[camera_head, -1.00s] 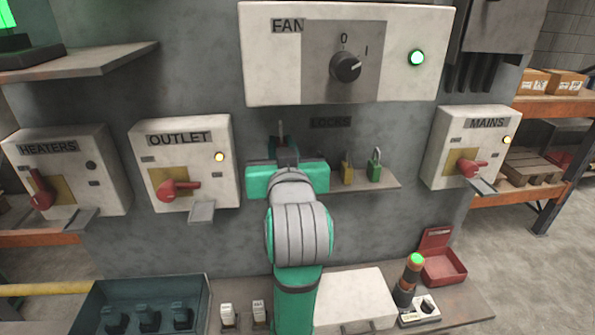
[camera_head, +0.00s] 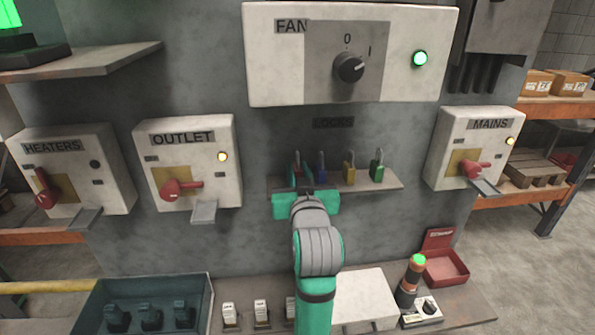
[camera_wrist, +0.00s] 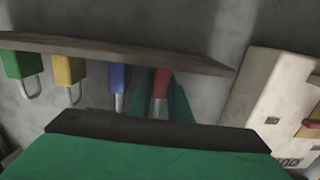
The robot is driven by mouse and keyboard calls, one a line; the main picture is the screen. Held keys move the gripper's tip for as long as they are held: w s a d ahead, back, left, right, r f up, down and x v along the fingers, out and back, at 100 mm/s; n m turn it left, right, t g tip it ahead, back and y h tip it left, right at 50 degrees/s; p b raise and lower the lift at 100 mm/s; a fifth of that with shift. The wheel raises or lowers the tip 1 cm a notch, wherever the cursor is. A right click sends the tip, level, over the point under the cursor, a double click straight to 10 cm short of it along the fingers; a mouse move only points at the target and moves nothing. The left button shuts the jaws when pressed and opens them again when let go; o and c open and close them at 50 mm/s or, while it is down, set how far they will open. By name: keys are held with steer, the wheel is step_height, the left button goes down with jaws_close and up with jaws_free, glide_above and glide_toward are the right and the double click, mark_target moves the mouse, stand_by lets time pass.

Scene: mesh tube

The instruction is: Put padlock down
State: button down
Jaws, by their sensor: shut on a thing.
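A red padlock (camera_wrist: 161,84) shows between the green fingers of my gripper (camera_wrist: 162,104) in the wrist view, which is upside down. My gripper is shut on it. In the head view my gripper (camera_head: 299,172) is at the left end of the LOCKS shelf (camera_head: 394,185), and the red padlock is mostly hidden between the fingers. The padlock's body is at the shelf's level; I cannot tell whether it touches the shelf. A blue padlock (camera_head: 320,165) stands just right of it, close to the finger.
A yellow padlock (camera_head: 348,170) and a green padlock (camera_head: 377,170) stand farther right on the shelf. The OUTLET box (camera_head: 190,155) is to the left, the FAN panel (camera_head: 275,70) above, and the MAINS box (camera_head: 470,150) to the right.

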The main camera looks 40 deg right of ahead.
steer(key=shift+f, duration=0.1)
steer(key=c, duration=1.6)
jaws_free()
steer(key=shift+c, duration=0.2)
